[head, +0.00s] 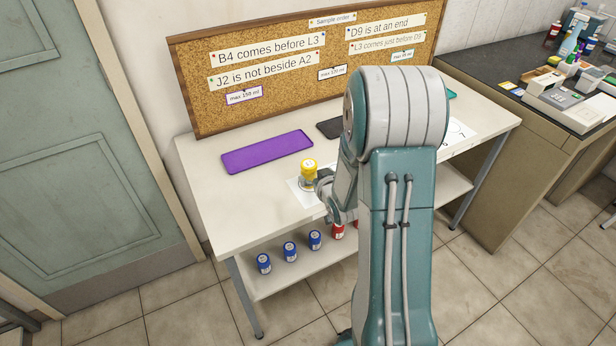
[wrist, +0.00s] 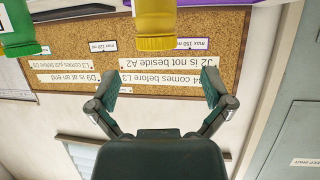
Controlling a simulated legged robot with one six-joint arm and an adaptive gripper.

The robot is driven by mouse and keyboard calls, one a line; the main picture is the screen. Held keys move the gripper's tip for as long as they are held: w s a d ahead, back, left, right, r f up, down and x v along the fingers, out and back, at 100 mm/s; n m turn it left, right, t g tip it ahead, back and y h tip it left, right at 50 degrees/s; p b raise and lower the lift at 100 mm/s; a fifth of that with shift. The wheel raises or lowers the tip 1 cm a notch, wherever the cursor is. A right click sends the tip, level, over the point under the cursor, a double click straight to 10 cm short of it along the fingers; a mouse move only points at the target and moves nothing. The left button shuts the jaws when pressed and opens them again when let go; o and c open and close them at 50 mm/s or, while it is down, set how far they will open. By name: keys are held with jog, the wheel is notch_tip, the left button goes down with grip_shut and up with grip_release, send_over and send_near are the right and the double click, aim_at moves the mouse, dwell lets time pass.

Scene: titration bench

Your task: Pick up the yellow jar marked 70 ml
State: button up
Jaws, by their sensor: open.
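A yellow jar (head: 308,174) with a yellow cap stands upright on a white sheet (head: 300,194) at the table's front. Its volume mark is too small to read. My gripper (head: 322,185) is close beside it, to the lower right in the head view, partly hidden by my arm. In the wrist view, which is upside down, the yellow jar (wrist: 155,28) shows at the top edge, its cap toward the picture's middle. There my gripper (wrist: 161,84) has its fingers spread wide with nothing between them; the jar is outside the fingertips.
A green jar (wrist: 17,28) shows at the wrist view's left. A purple tray (head: 266,153) and a dark tray (head: 328,128) lie behind on the table. A corkboard (head: 250,112) stands at the back.

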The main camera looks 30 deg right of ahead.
aim_at(312, 169)
jog(key=shift+x, duration=0.85)
jog(key=x, duration=0.4)
jog(key=shift+w+d+f, duration=0.15)
jog(key=shift+w+d, duration=0.15)
jog(key=shift+d, duration=0.15)
jog(key=shift+w+a+f, duration=0.1)
jog(key=shift+w, duration=0.2)
jog(key=shift+a, duration=0.15)
jog(key=shift+c, duration=0.3)
jog(key=c, duration=1.1)
